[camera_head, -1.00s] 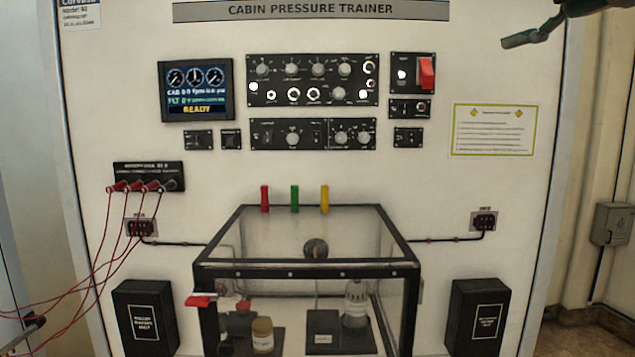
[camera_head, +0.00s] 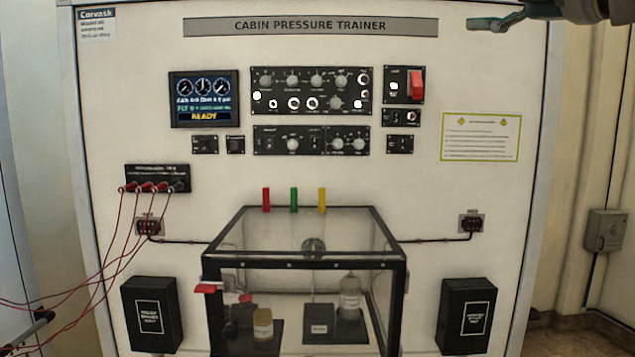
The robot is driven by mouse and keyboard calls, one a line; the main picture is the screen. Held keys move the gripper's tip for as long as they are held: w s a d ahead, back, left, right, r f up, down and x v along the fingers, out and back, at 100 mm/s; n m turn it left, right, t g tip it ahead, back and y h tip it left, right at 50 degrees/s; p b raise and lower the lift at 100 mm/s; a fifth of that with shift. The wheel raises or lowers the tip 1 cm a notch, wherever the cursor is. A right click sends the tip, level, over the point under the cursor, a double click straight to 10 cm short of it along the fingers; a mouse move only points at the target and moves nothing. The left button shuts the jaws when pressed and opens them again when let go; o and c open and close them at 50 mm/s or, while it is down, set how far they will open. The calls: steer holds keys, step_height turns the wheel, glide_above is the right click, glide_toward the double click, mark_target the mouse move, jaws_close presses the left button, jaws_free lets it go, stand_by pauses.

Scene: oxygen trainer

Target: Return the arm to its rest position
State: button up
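My gripper (camera_head: 497,23) is at the top right of the view, in front of the upper right part of the white trainer panel (camera_head: 420,230). Only one dark teal finger shows clearly, pointing left, and the arm behind it runs off the top right edge. I cannot tell whether the gripper is open or shut. No held thing shows at its tip. It is above and to the right of the red switch cover (camera_head: 417,84), apart from it in the picture.
A clear chamber with a black frame (camera_head: 305,263) stands low in the middle, with jars inside. Red cables (camera_head: 90,285) hang at the left. Two black boxes (camera_head: 152,314) (camera_head: 466,315) flank the chamber. The display (camera_head: 204,99) reads READY. A grey wall box (camera_head: 604,230) is at the right.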

steer(key=w+d+f+m+t+h, duration=0.2)
steer(key=d+f+m+t+h, duration=0.4)
steer(key=m+h, duration=0.7)
step_height(320, 180, down, 21)
steer(key=d+m+g+h, duration=0.1)
steer(key=m+g, duration=0.6)
steer(key=m, duration=0.4)
steer(key=s+a+f+g+y, duration=0.1)
steer(key=s+a+f+g, duration=0.2)
steer(key=f, duration=0.7)
steer(key=s+a+f+g+y, duration=0.2)
steer(key=s+f+g, duration=0.2)
steer(key=f, duration=0.6)
steer(key=s+a+f+m+g+y, duration=0.1)
steer(key=s+a+f+g+y, duration=0.1)
steer(key=s+f, duration=0.5)
step_height(320, 180, down, 3)
steer(key=shift+a+f+g, duration=0.1)
steer(key=shift+a+g, duration=0.75)
steer(key=shift+g, duration=0.15)
